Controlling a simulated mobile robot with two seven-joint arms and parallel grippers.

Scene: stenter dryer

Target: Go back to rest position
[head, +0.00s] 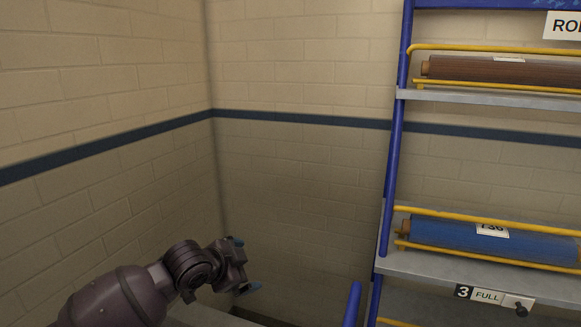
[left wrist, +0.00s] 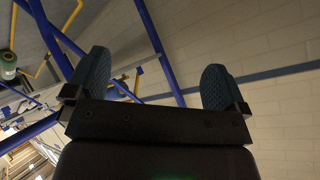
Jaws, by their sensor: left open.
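My left gripper (head: 246,264) is at the lower middle of the head view, on the arm that comes in from the lower left. It is in front of the brick wall corner, left of the rack, and touches nothing that I can see. In the left wrist view its two blue textured fingertips (left wrist: 155,85) stand wide apart with nothing between them. The gripper is open and empty. My right gripper is in neither view.
A blue-framed rack (head: 396,140) stands at the right. Its upper shelf (head: 480,101) holds a brown roll (head: 490,70); the lower shelf (head: 440,274) holds a blue roll (head: 460,238). Yellow rails (head: 500,47) run along the rolls. Brick walls (head: 100,80) close the corner.

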